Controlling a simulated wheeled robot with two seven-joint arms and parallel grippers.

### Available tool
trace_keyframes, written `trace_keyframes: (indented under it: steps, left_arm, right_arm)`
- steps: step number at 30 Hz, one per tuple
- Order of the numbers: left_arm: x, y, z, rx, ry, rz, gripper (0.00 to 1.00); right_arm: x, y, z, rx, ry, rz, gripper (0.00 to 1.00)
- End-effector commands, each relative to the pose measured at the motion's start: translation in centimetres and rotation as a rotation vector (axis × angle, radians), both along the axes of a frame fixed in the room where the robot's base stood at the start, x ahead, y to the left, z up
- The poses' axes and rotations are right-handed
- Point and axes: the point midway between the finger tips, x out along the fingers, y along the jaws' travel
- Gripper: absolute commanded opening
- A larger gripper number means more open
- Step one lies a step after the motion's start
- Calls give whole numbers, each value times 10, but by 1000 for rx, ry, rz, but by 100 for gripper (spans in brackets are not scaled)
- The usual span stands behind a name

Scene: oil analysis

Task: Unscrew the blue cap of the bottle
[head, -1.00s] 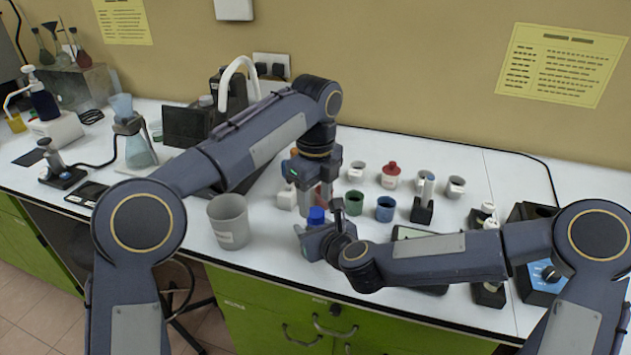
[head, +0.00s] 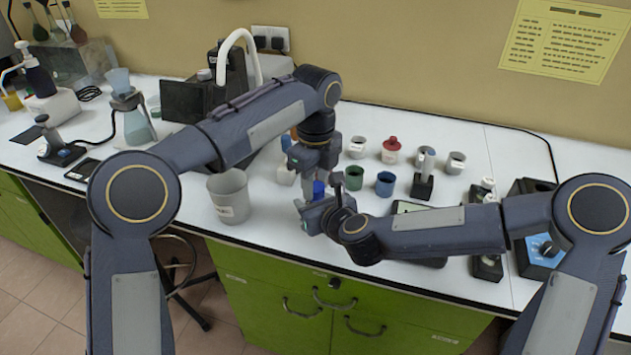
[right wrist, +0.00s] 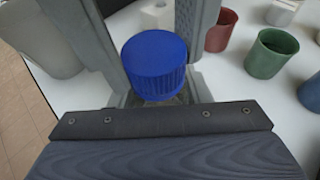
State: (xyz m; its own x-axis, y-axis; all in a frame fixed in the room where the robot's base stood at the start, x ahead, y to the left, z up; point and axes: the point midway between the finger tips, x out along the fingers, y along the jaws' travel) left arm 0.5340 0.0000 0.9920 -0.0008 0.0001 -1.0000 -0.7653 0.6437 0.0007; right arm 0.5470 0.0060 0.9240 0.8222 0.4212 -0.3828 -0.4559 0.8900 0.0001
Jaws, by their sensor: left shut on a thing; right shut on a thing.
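The blue cap (head: 318,190) sits upright at the middle of the bench in the head view. In the right wrist view the ribbed cap (right wrist: 155,66) fills the centre. My left gripper (head: 319,183) points down from above and is shut on the cap, one finger on each side; these fingers also show in the right wrist view. My right gripper (head: 317,213) comes in low from the right and is shut on the bottle just under the cap. The bottle itself is almost wholly hidden by the cap and grippers.
A grey bin (head: 230,195) stands left of the grippers. A green cup (head: 353,178) and a blue cup (head: 385,184) stand close on the right. Behind them are a red-topped container (head: 391,150) and other cups. The bench's front edge is close below.

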Motion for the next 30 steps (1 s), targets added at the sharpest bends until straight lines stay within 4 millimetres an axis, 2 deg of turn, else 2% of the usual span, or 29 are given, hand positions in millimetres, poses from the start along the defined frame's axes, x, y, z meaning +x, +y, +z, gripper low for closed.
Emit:
trace_keyframes:
  steps: [7, 15, 16, 21, 30]
  left_arm:
    - [0, 0, 1, 1, -2, 272, 6]
    - [0, 0, 1, 0, -1, 295, 6]
    - [0, 0, 1, 0, -1, 295, 35]
    - [0, 0, 1, 0, 0, 294, 55]
    - [-2, 0, 0, 2, 5, 290, 55]
  right_arm:
    - [0, 0, 0, 0, -1, 0, 0]
    - [0, 0, 0, 0, -1, 0, 0]
    - [0, 0, 0, 0, -1, 0, 0]
    - [0, 0, 0, 0, -1, -1, 0]
    - [2, -2, 0, 1, -1, -8, 0]
